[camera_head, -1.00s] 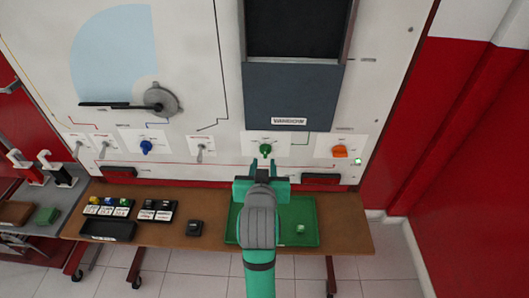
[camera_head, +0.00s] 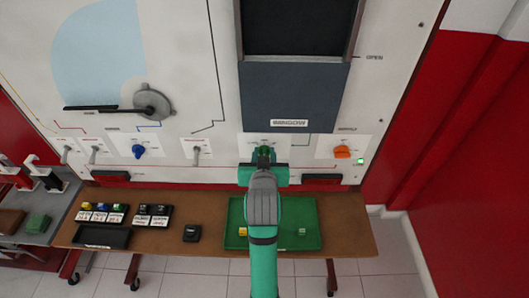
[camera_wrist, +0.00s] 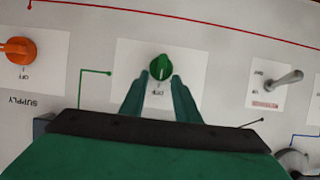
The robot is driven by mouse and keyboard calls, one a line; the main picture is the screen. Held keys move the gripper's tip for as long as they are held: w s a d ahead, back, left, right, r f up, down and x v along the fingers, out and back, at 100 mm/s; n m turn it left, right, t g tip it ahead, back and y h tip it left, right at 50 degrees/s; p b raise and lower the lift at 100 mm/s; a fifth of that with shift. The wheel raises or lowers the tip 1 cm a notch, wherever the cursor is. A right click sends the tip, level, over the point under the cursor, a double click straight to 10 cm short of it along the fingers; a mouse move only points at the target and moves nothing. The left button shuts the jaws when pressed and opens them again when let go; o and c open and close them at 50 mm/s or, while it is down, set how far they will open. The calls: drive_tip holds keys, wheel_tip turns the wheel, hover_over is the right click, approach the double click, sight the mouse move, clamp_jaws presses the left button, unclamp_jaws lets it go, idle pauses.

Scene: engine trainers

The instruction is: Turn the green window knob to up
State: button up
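The green knob (camera_head: 264,151) sits on a white label plate on the upright panel, partly hidden behind my gripper in the head view. In the wrist view the green knob (camera_wrist: 160,67) shows clearly, with a pale pointer line on it and small print beside it. My gripper (camera_head: 264,160) is in front of the knob. In the wrist view its two green fingers (camera_wrist: 159,82) are apart, with their tips at either side of the knob's lower edge. I cannot tell whether they touch it.
An orange supply knob (camera_head: 342,152), a blue knob (camera_head: 138,151) and toggle switches (camera_head: 196,155) are on the same panel. A dark window (camera_head: 290,95) is above the green knob. Below, a wooden table (camera_head: 345,225) bears a green tray (camera_head: 312,242) and small blocks.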

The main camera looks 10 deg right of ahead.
clamp_jaws()
